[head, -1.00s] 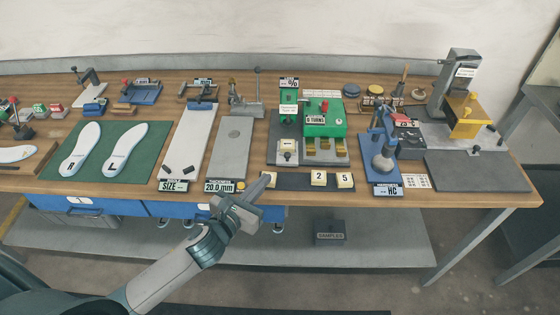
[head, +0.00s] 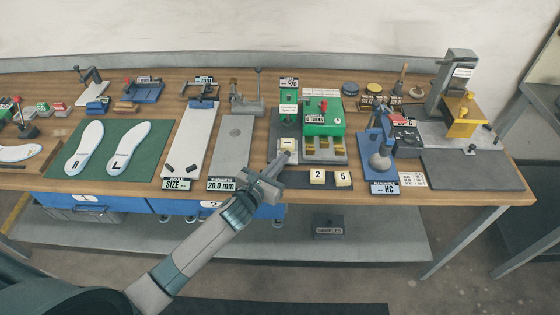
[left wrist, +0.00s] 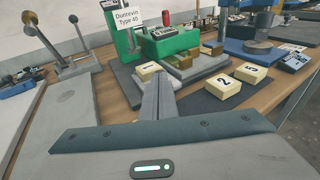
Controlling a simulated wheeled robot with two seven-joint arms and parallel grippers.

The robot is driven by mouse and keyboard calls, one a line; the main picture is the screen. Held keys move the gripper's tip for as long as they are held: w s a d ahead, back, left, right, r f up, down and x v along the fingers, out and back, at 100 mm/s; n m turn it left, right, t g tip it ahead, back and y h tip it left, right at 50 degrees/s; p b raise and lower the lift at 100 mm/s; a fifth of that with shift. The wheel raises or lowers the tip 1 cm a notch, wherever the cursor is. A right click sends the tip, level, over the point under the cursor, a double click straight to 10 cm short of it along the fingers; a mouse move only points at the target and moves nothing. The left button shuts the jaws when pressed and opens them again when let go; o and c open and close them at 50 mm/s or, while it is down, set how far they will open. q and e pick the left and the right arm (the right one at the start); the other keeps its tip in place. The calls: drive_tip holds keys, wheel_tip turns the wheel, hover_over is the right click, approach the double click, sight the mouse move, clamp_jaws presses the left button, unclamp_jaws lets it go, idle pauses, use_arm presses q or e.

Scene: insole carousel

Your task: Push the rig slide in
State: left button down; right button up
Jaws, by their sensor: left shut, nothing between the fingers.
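The green test rig (head: 324,122) stands on a grey base at the table's middle, with a "0 TURNS" plate on its front. At its front left is the rig slide (head: 286,155), a grey piece bearing a pale block marked 1 (head: 287,144). In the left wrist view block 1 (left wrist: 148,70) sits just beyond my fingertips, and the green rig (left wrist: 174,46) stands behind. My left gripper (head: 281,160) is shut and empty, its tips at the slide's front. It hides part of the slide; I cannot tell whether they touch.
A grey plate with a 20.0 mm label (head: 232,145) is to the left. A blue press (head: 379,155) stands to the right.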

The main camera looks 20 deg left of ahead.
sight(281, 143)
use_arm(q)
drive_tip(key=w, duration=0.2)
drive_tip(key=w+a+b, duration=0.1)
drive_tip(key=w, duration=0.2)
drive_tip(key=w+a, duration=0.1)
drive_tip(key=w, duration=0.2)
drive_tip(key=shift+w+a, duration=0.2)
drive_tip(key=shift+a, duration=0.05)
drive_tip(key=shift+w+a, duration=0.1)
drive_tip(key=shift+w, duration=0.05)
drive_tip(key=shift+r, duration=0.25)
drive_tip(key=shift+a, duration=0.1)
drive_tip(key=shift+r, duration=0.1)
